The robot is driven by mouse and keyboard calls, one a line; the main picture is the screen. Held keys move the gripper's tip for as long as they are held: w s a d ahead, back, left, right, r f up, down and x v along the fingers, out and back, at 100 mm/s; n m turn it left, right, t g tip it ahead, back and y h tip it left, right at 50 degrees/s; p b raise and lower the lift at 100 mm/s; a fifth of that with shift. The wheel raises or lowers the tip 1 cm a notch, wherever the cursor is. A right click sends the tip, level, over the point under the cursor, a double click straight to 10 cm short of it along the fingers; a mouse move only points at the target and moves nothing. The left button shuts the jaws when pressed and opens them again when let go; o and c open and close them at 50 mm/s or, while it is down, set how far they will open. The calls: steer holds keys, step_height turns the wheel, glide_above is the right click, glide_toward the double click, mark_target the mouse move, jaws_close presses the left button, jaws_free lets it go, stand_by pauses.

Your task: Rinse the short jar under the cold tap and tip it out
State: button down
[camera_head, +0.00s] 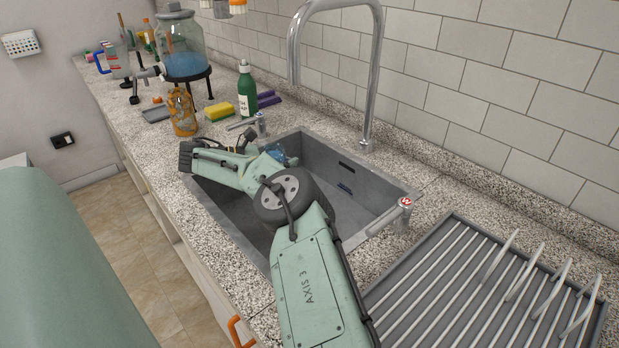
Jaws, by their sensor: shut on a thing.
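A bluish see-through vessel (278,152), which looks like the short jar, shows at the sink's far left corner, just beyond my wrist. My gripper (262,146) is beside it, shut on it. My wrist hides most of the fingers and the lower part of the jar. I cannot tell the jar's tilt or whether water is in it. The left tap handle (261,124) stands on the counter behind the sink's left end. The right tap handle (404,212) has a red mark on top. The tall curved spout (376,75) rises behind the sink (350,190). No running water shows.
A ribbed drying rack (440,290) with upright prongs lies right of the sink. Left of the sink are an amber patterned jar (182,112), a yellow sponge (219,111), a green bottle (247,90) and a large glass dispenser (181,48). The sink's right part is clear.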

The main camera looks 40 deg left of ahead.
steer(key=shift+s, duration=0.1)
steer(key=shift+d+r, duration=0.15)
stand_by(0.4)
steer(key=shift+s+d+m+t+y, duration=0.15)
steer(key=shift+d+m+t+y, duration=0.15)
steer(key=shift+m, duration=0.1)
steer(key=shift+s+d+r+m+y, duration=0.2)
steer(key=shift+s+d+m+y, duration=0.1)
steer(key=shift+d+m, duration=0.4)
steer(key=shift+s+m+t, duration=0.15)
steer(key=shift+m+t, duration=0.15)
steer(key=shift+m, duration=0.1)
steer(key=shift+s+d+r+m+y, duration=0.2)
steer(key=shift+s+d+m+y, duration=0.1)
steer(key=shift+d+m, duration=0.2)
steer(key=shift+s+d+m+t, duration=0.1)
steer(key=shift+d+m+t, duration=0.05)
steer(key=shift+m+t, duration=0.15)
